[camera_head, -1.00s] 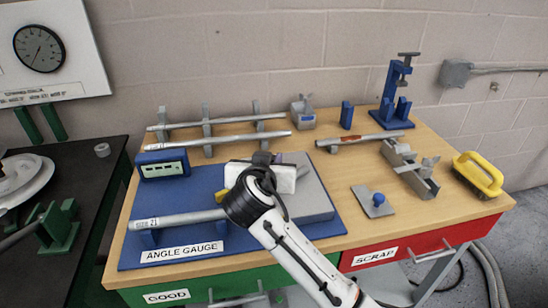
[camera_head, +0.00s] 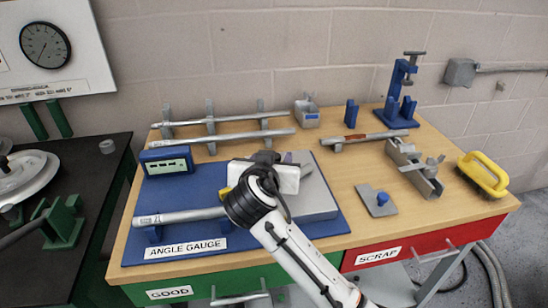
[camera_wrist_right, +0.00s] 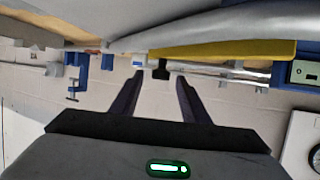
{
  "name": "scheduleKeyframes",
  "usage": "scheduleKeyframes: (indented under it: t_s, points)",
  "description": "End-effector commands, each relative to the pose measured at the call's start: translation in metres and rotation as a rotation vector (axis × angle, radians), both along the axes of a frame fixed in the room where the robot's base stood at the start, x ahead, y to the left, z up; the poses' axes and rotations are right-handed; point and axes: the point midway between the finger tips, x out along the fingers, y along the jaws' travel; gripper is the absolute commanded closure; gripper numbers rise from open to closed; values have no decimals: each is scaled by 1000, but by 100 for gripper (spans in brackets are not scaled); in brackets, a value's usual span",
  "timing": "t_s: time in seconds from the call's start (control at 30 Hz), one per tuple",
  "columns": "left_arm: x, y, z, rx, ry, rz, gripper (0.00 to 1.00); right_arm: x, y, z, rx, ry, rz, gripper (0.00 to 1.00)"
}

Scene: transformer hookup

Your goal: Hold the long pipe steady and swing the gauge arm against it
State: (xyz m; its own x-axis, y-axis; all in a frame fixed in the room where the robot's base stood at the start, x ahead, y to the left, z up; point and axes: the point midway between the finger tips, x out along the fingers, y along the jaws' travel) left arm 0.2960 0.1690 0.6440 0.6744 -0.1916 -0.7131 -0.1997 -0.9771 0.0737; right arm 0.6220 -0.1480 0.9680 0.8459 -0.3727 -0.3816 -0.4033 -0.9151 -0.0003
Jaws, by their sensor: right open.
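The long pipe (camera_head: 185,216) is silver with a printed label and lies across the blue angle gauge (camera_head: 140,254); its right part is hidden behind my arm. A small yellow part (camera_head: 226,190), perhaps the gauge arm, shows just left of my right gripper (camera_head: 278,168). In the right wrist view a yellow bar (camera_wrist_right: 240,50) with a black tab crosses beyond my right gripper (camera_wrist_right: 158,78). Its two dark fingers are apart, with nothing clearly between them. In the head view the wrist hides the fingertips and any contact. My left gripper is not in view.
A blue readout box (camera_head: 166,161) stands at the gauge's back left. Pipes rest on a rack (camera_head: 211,128) behind it. A blue clamp stand (camera_head: 400,100), a grey fixture (camera_head: 415,170) and a yellow-handled brush (camera_head: 484,174) are to the right. A blue-knobbed plate (camera_head: 378,200) lies near the front.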

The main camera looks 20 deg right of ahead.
Motion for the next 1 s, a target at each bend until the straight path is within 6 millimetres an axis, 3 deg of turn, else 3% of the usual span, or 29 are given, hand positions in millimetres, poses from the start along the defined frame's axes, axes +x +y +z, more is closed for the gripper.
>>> scheduleKeyframes:
  t_s: [0.3, 0.5, 1.0]
  points:
    - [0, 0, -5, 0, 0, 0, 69, -51, 24, 22, 5, 0, 3, 58]
    - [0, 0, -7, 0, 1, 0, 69, -74, 34, 33, 2, -1, 1, 58]
    - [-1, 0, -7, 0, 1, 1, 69, -81, 35, 36, 0, 0, -1, 58]
